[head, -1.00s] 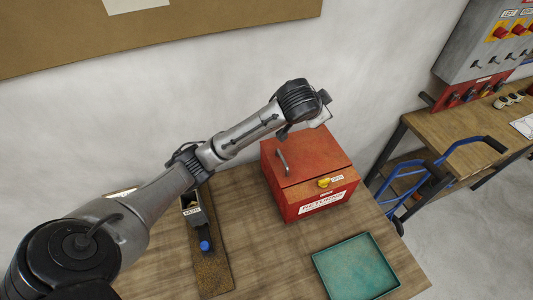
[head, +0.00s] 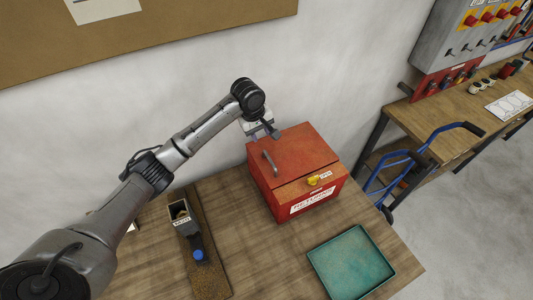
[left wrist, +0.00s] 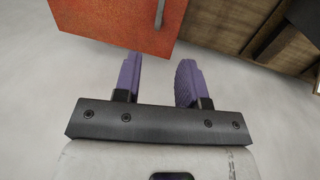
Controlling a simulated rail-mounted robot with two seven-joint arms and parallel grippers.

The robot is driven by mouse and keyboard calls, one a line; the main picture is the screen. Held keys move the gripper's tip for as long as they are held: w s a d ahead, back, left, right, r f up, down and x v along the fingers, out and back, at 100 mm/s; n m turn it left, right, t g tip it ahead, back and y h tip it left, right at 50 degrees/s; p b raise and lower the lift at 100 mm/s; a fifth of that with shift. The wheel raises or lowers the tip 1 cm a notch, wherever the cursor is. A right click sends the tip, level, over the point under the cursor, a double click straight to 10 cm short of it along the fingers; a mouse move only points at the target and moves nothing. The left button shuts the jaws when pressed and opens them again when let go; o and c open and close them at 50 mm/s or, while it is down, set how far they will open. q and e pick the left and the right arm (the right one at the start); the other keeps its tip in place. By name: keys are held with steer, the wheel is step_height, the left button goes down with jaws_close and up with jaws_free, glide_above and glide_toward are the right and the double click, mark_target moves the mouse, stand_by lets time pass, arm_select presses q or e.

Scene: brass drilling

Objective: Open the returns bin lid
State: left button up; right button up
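The red returns bin (head: 287,196) stands on the wooden bench with its lid (head: 300,150) shut. A grey bar handle (head: 269,163) is on the lid's left part, and a yellow knob (head: 313,180) is at the front. My left gripper (head: 268,131) is at the bin's back left corner, behind the handle. In the left wrist view, its two purple fingers (left wrist: 160,82) are apart with nothing between them. The red lid (left wrist: 105,22) and part of the handle (left wrist: 158,14) show beyond the fingertips there. My right gripper is not in view.
A teal tray (head: 350,262) lies at the bench's front right. A small grey container (head: 181,215) and a blue-capped item (head: 198,255) sit on a brown strip left of the bin. The wall is close behind. A blue hand truck (head: 425,150) stands to the right.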

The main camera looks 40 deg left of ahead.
mark_target(268, 156)
arm_select(q)
steer(key=f, duration=0.4)
steer(key=w+f, duration=0.1)
steer(key=f, duration=0.3)
steer(key=w+d+f+p, duration=0.1)
steer(key=f, duration=0.4)
steer(key=shift+w, duration=0.15)
steer(key=shift+r, duration=0.1)
steer(key=shift+c, duration=0.5)
jaws_close()
